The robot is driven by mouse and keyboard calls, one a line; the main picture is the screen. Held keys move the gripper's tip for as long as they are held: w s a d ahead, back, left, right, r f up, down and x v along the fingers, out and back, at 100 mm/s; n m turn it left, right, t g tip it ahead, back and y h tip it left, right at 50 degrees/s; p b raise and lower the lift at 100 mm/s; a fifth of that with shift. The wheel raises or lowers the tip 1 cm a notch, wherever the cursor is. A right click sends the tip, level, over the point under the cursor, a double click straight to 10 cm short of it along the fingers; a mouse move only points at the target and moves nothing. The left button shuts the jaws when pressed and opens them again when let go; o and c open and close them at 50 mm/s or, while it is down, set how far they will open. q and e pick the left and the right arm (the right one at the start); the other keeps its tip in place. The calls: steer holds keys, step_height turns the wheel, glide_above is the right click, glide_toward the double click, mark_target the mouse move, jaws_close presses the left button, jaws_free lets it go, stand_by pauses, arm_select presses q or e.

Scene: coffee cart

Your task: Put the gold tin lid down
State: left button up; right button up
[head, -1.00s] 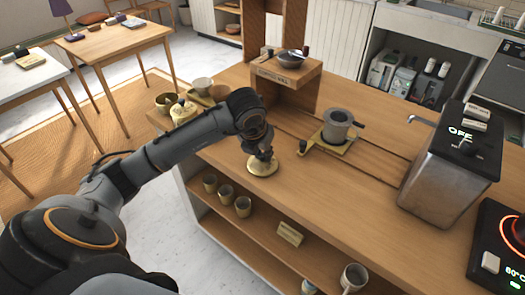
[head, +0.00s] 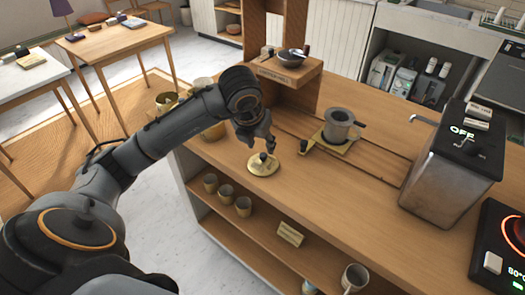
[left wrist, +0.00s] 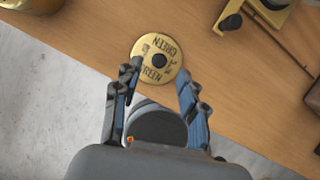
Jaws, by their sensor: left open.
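The gold tin lid (head: 262,166) lies flat on the wooden counter near its front edge, with a dark knob in its middle. In the left wrist view the lid (left wrist: 150,50) shows round and gold with dark lettering, beyond my fingertips. My left gripper (head: 262,146) is above the lid, apart from it, open and empty. In the left wrist view the left gripper's fingers (left wrist: 157,72) are spread with nothing between them. My right gripper is not in view.
A grey cup on a gold stand (head: 338,128) is to the right of the lid. A metal machine (head: 440,185) stands further right. Several cups (head: 243,206) sit on the shelf below.

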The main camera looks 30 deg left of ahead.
arm_select(q)
steer(key=v, duration=0.6)
steer(key=shift+r, duration=0.25)
steer(key=shift+s, duration=0.15)
